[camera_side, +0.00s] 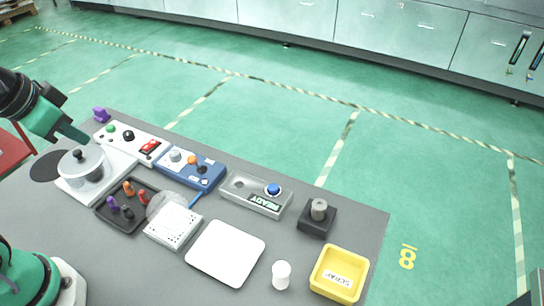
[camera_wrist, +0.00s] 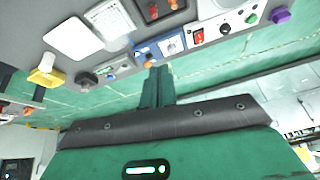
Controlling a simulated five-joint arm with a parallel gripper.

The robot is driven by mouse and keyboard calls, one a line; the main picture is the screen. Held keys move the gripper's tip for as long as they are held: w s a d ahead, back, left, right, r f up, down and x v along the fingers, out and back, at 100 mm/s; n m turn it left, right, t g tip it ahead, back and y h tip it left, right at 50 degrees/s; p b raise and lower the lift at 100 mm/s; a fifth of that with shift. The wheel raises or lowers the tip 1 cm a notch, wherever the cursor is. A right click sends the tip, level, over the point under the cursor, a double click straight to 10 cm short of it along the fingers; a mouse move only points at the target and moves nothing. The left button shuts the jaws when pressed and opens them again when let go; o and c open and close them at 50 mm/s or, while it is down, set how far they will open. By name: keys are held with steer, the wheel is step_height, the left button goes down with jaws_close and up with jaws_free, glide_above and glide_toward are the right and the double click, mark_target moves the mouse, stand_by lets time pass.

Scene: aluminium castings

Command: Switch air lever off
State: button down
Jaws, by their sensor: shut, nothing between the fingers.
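My gripper (camera_side: 80,136) is at the left in the side view, its green fingers shut and empty, above the table near the pot and the white panel. In the wrist view the shut fingers (camera_wrist: 157,75) point toward the panels. No part is clearly marked as the air lever. The blue panel (camera_side: 205,181) carries a pale knob, an orange knob (camera_side: 192,160) and a small dark control; it also shows in the wrist view (camera_wrist: 150,50). The white panel (camera_side: 133,144) has a green button, a black knob and a red switch (camera_side: 149,147).
A lidded pot (camera_side: 83,163) stands on a white plate close to my gripper. A dark tray (camera_side: 105,212) holds several coloured pegs. A READY box (camera_side: 240,195), a black block (camera_side: 317,227), a yellow scrap bin (camera_side: 340,286), a white cup (camera_side: 281,275) and a white tray (camera_side: 226,251) lie rightward.

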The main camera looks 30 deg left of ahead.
steer(key=w+d+f+m+g, duration=0.3)
steer(key=w+m, duration=0.3)
steer(key=m, duration=1)
steer(key=w+d+f+m+g, duration=0.3)
steer(key=w+d+f+m, duration=0.2)
steer(key=m, duration=1.1)
steer(key=shift+w+d+f, duration=0.15)
steer(key=shift+w, duration=1)
steer(key=shift+f, duration=0.1)
